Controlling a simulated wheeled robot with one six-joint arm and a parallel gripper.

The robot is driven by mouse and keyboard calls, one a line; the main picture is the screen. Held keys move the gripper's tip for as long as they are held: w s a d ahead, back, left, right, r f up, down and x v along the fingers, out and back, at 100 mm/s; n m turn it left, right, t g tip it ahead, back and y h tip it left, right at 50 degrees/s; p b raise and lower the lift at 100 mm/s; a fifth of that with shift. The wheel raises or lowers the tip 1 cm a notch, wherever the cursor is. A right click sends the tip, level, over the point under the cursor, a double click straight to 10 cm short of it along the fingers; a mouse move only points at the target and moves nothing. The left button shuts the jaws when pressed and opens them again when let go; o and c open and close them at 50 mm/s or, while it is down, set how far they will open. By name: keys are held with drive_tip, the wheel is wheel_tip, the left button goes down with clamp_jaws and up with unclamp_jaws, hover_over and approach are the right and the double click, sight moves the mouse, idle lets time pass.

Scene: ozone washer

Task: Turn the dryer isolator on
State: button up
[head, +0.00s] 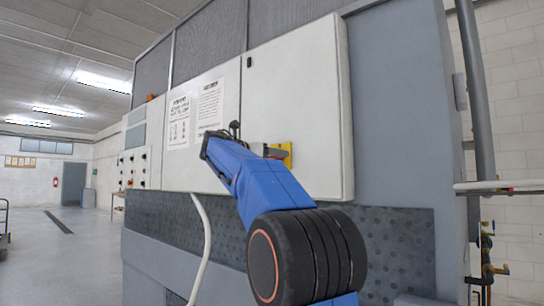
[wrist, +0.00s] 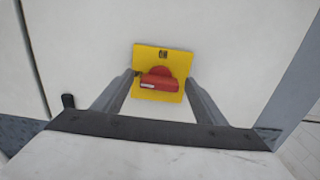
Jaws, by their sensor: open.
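The dryer isolator is a yellow square plate (wrist: 147,56) with a red rotary handle (wrist: 159,78) on a pale cabinet door. In the wrist view the handle's bar lies about level across the picture, with a small dark mark on the plate above it. My gripper (wrist: 160,84) is open, with one finger left and one right of the handle. I cannot tell whether either finger touches it. In the head view the yellow plate (head: 286,160) shows beside my blue arm, which hides part of it. The gripper's fingers are hard to make out there.
The cabinet door (head: 300,90) is broad and flat around the isolator. Printed notices (head: 196,110) and a control panel (head: 136,165) are farther left. A white hose (head: 203,245) hangs below. Pipes (head: 485,120) run along the wall at right. Open floor lies at far left.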

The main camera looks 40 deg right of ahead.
drive_tip(key=c, duration=1.1)
drive_tip(key=shift+o, duration=0.2)
drive_tip(key=shift+m, duration=0.3)
drive_tip(key=shift+s+d+f+m, duration=0.1)
drive_tip(key=shift+f+m, duration=0.05)
drive_tip(key=shift+m, duration=4.15)
drive_tip(key=shift+s+f+m, duration=0.1)
drive_tip(key=shift+f+m, duration=0.05)
drive_tip(key=shift+m, duration=4.15)
